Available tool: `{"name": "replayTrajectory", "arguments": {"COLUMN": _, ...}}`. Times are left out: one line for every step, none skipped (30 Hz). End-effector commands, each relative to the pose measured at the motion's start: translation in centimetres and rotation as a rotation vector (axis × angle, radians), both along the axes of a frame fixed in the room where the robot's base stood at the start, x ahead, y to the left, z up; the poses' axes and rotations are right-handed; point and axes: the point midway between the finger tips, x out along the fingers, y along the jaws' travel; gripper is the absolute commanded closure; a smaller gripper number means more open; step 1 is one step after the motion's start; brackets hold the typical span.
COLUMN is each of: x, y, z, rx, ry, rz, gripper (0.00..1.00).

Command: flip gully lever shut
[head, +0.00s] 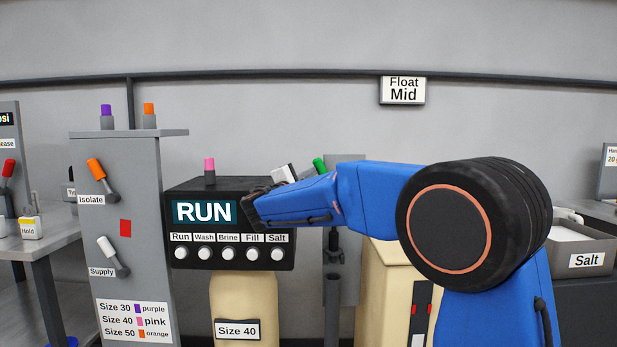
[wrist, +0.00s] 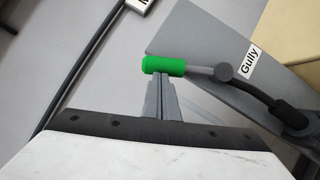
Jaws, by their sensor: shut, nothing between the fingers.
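The gully lever has a green grip (wrist: 163,65) and a grey stem running to a dark pivot on a grey panel (wrist: 215,40). A "Gully" label (wrist: 250,60) sits beside the pivot. In the wrist view the lever lies nearly level. My gripper (wrist: 160,82) is shut and empty, its fingertips right below the green grip in the picture; I cannot tell whether they touch it. In the head view the green grip (head: 319,166) shows tilted above my blue arm, which hides the rest of the lever. My fingers cannot be made out there.
A black control box (head: 182,190) reading "RUN" stands left of my arm. Further left, a grey cabinet (head: 140,200) carries the Isolate lever (head: 98,172) and Supply lever (head: 110,252). A Salt bin (head: 585,262) is at the right. A black hose (wrist: 255,95) runs near the pivot.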

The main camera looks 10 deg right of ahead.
Motion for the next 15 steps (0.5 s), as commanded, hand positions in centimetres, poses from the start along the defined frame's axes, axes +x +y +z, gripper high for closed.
{"name": "replayTrajectory", "arguments": {"x": 0.0, "y": -0.1, "z": 0.2, "rx": 0.008, "ry": -0.003, "rz": 0.0, "gripper": 1.0}}
{"name": "replayTrajectory", "arguments": {"x": 0.0, "y": -0.2, "z": 0.2, "rx": 0.014, "ry": -0.004, "rz": 0.0, "gripper": 1.0}}
{"name": "replayTrajectory", "arguments": {"x": -0.1, "y": -0.3, "z": 0.3, "rx": 0.025, "ry": -0.006, "rz": 0.0, "gripper": 1.0}}
{"name": "replayTrajectory", "arguments": {"x": -0.1, "y": -0.4, "z": 0.4, "rx": 0.034, "ry": -0.008, "rz": -0.001, "gripper": 1.0}}
{"name": "replayTrajectory", "arguments": {"x": -0.1, "y": -0.5, "z": 0.5, "rx": 0.045, "ry": -0.01, "rz": -0.001, "gripper": 1.0}}
{"name": "replayTrajectory", "arguments": {"x": -0.1, "y": -0.6, "z": 0.7, "rx": 0.06, "ry": -0.012, "rz": -0.001, "gripper": 1.0}}
{"name": "replayTrajectory", "arguments": {"x": -0.1, "y": -0.7, "z": 0.8, "rx": 0.073, "ry": -0.016, "rz": -0.002, "gripper": 1.0}}
{"name": "replayTrajectory", "arguments": {"x": -0.2, "y": -0.9, "z": 0.9, "rx": 0.088, "ry": -0.018, "rz": -0.002, "gripper": 1.0}}
{"name": "replayTrajectory", "arguments": {"x": -0.2, "y": -1.1, "z": 1.1, "rx": 0.111, "ry": -0.021, "rz": -0.002, "gripper": 1.0}}
{"name": "replayTrajectory", "arguments": {"x": -0.3, "y": -1.3, "z": 1.2, "rx": 0.131, "ry": -0.026, "rz": -0.003, "gripper": 1.0}}
{"name": "replayTrajectory", "arguments": {"x": -0.3, "y": -1.5, "z": 1.4, "rx": 0.153, "ry": -0.029, "rz": -0.003, "gripper": 1.0}}
{"name": "replayTrajectory", "arguments": {"x": -0.3, "y": -1.8, "z": 1.6, "rx": 0.184, "ry": -0.035, "rz": -0.002, "gripper": 1.0}}
{"name": "replayTrajectory", "arguments": {"x": -0.4, "y": -2.1, "z": 1.8, "rx": 0.21, "ry": -0.039, "rz": -0.002, "gripper": 1.0}}
{"name": "replayTrajectory", "arguments": {"x": -0.4, "y": -2.4, "z": 1.9, "rx": 0.238, "ry": -0.043, "rz": -0.003, "gripper": 1.0}}
{"name": "replayTrajectory", "arguments": {"x": -0.5, "y": -2.7, "z": 2.2, "rx": 0.275, "ry": -0.05, "rz": -0.003, "gripper": 1.0}}
